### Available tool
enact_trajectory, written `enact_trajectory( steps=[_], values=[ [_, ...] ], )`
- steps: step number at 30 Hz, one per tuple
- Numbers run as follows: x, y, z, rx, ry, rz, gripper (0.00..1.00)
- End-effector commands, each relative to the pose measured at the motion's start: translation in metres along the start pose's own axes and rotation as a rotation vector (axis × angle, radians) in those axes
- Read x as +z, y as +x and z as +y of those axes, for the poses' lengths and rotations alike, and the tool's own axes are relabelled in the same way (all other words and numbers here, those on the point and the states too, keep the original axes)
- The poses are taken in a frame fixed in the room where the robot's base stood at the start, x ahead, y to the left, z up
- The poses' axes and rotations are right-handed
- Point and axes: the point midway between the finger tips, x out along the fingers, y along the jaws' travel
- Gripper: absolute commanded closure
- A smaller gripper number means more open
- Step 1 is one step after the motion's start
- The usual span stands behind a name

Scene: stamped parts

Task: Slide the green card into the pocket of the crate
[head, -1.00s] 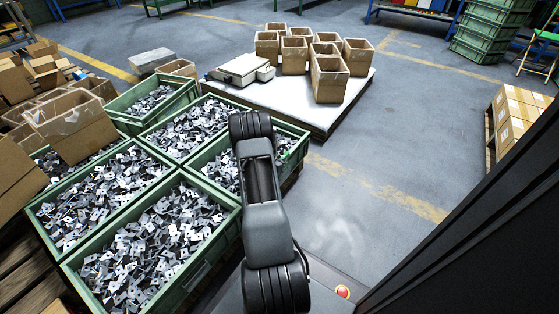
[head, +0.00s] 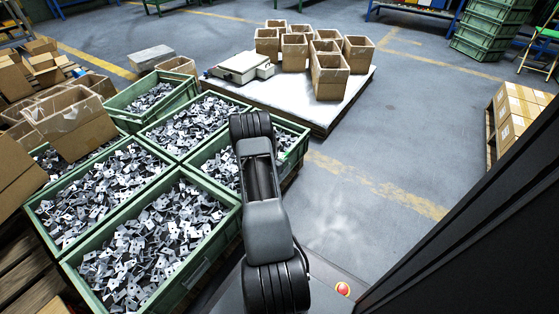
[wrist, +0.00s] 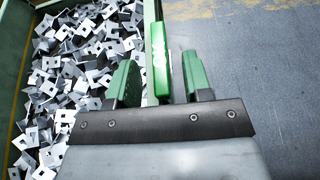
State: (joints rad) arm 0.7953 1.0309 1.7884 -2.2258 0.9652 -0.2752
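In the wrist view my gripper (wrist: 160,82) has two green-tipped fingers standing apart. Between them is a narrow upright green piece, which looks like the green card (wrist: 158,60) seen nearly edge-on. A gap shows on either side of it, so the fingers do not appear to grip it. In the head view my arm hides part of the green crate (head: 222,172), and the gripper is not clear.
The crate holds metal brackets (wrist: 90,50). More bracket-filled green crates (head: 95,245) stand to the left in the head view. A pale platform (head: 290,98) behind carries open cardboard boxes (head: 330,80) and a scale (head: 240,68). Floor to the right (head: 350,210) is clear.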

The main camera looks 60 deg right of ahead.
Motion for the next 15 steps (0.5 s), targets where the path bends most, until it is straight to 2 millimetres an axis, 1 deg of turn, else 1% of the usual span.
enact_trajectory(
  steps=[8, 11, 15],
  values=[
    [0.001, -0.002, 0.0, 0.0, 0.0, 0.0, 0.54],
    [0.002, -0.012, 0.001, 0.001, -0.002, 0.001, 0.54],
    [0.004, -0.037, 0.001, 0.003, -0.004, 0.001, 0.54]
  ],
)
